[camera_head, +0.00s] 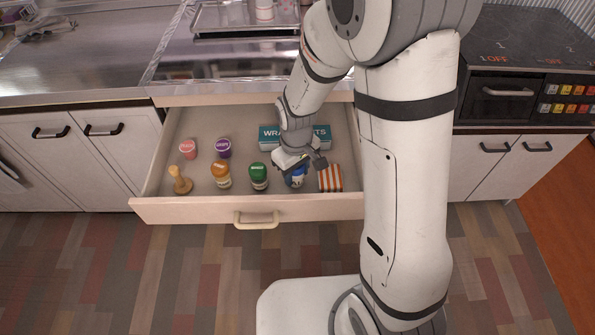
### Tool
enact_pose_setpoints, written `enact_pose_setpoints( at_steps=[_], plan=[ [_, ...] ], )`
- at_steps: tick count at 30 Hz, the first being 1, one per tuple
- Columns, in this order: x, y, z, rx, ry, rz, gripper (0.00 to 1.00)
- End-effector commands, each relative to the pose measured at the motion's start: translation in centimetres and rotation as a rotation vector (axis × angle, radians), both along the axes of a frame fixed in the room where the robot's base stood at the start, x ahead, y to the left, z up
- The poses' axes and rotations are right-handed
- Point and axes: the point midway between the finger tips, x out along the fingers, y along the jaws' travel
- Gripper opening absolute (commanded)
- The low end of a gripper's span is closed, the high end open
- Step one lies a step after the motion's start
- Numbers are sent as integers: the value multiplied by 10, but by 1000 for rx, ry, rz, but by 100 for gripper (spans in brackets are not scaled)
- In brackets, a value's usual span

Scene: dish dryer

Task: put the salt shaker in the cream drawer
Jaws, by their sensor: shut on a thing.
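The cream drawer (180,211) is pulled open below the counter, with several items inside. My gripper (299,167) is inside the drawer's outline, toward the right front. It is shut on a small blue-and-white item, which looks like the salt shaker (296,180). The shaker is partly hidden by the gripper. It is near the drawer's front wall, left of a striped box. I cannot tell whether its base touches the drawer floor.
In the drawer are a green-topped jar (258,177), an orange-topped jar (221,176), a wooden item (180,181), pink (188,149) and purple (224,148) lidded jars, a teal box (270,137) and the red-striped box (330,178). A tray (220,19) stands on the counter.

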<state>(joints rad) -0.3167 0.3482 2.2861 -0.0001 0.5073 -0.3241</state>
Motion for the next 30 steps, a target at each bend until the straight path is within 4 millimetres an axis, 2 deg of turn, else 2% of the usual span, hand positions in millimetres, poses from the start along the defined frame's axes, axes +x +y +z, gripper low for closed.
enact_pose_setpoints(
  at_steps=[6, 7, 14, 23, 26, 30],
  plan=[
    [0, 0, -4, 0, 0, -1, 15],
    [0, 0, -3, 0, 0, -1, 40],
    [0, 0, -2, 0, 0, -1, 58],
    [0, -1, 0, 0, 0, -2, 60],
    [1, 0, 10, 1, -3, -2, 60],
    [1, 0, 38, 2, -6, -2, 60]
  ],
)
